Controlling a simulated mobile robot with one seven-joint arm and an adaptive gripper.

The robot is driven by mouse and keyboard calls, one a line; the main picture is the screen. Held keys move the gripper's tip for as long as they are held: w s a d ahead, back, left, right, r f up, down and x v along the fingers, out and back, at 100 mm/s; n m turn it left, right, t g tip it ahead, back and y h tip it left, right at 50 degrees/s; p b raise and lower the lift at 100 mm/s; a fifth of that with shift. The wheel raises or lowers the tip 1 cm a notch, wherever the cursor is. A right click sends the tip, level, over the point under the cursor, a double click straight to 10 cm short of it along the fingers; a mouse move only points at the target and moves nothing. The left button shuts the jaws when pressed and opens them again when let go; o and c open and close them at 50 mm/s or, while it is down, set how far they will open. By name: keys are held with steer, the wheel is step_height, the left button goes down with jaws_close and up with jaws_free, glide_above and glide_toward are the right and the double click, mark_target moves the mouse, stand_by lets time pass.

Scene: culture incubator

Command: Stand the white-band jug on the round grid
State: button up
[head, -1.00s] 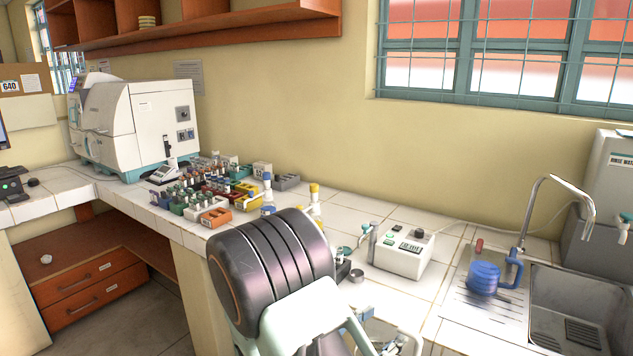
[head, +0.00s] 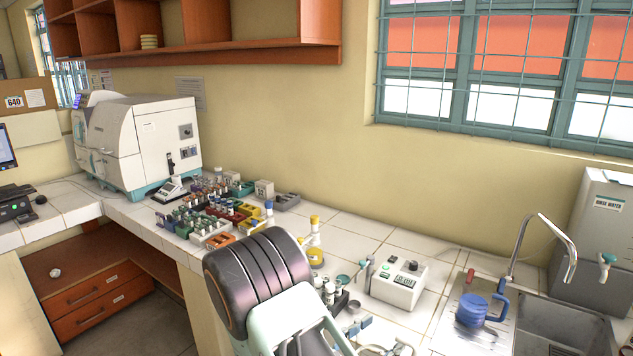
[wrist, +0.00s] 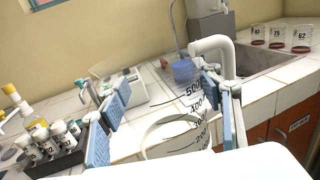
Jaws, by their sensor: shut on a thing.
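The jug (wrist: 190,138) is clear with dark scale numbers, a pale rim and a thick white handle (wrist: 212,44). In the wrist view it sits between the blue-padded fingers of my gripper (wrist: 166,88), which is shut on it. Its base is hidden, and its band cannot be clearly made out. In the head view my gripper (head: 374,338) is at the bottom edge, partly hidden by my arm, over the counter's front. I cannot make out the round grid in either view.
A blue jug (head: 472,310) stands on the drainboard beside the sink (head: 560,325). A white instrument box (head: 398,285) stands behind my gripper. Labelled vials (wrist: 50,140) in a dark rack are at left in the wrist view. Several beakers (wrist: 278,37) stand beyond the sink.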

steer(key=shift+w+d+r+n+t+y, duration=0.1)
steer(key=shift+d+r+n+t+y, duration=0.1)
steer(key=shift+n+t+y, duration=1)
steer(key=shift+n+t, duration=0.1)
steer(key=shift+t, duration=0.1)
steer(key=shift+s+a+f+n+t+y, duration=0.15)
steer(key=shift+n+t+y, duration=0.25)
steer(key=shift+y, duration=0.35)
steer(key=shift+s+a+f+n+t+y, duration=0.15)
steer(key=shift+n+t+y, duration=0.15)
steer(key=shift+n+y, duration=0.35)
steer(key=shift+w+m, duration=0.1)
steer(key=shift+m, duration=0.15)
